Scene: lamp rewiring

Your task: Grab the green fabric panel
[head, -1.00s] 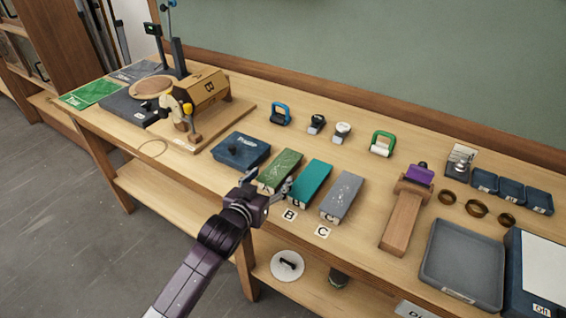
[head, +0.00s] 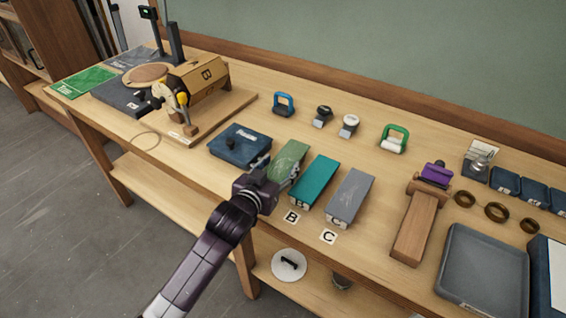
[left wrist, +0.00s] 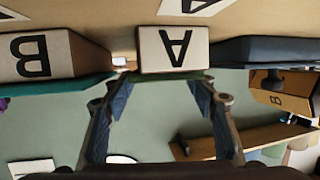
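The green fabric panel (head: 290,160) lies on top of a block on the workbench, left of the teal panel (head: 315,181). My left gripper (head: 272,177) is at its near end and hides part of that end. In the left wrist view, which is upside down, the block's pale end (left wrist: 150,52) with the letter A faces the camera, with a thin green edge (left wrist: 170,77) of the panel. The fingers of my left gripper (left wrist: 162,85) are apart, one toward each side of the block. I cannot tell whether they touch it. My right gripper is not in view.
A grey panel (head: 350,196) lies right of the teal one. A dark blue box (head: 238,148) stands close on the left. Handled tools (head: 394,138) stand behind, with clear bench between.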

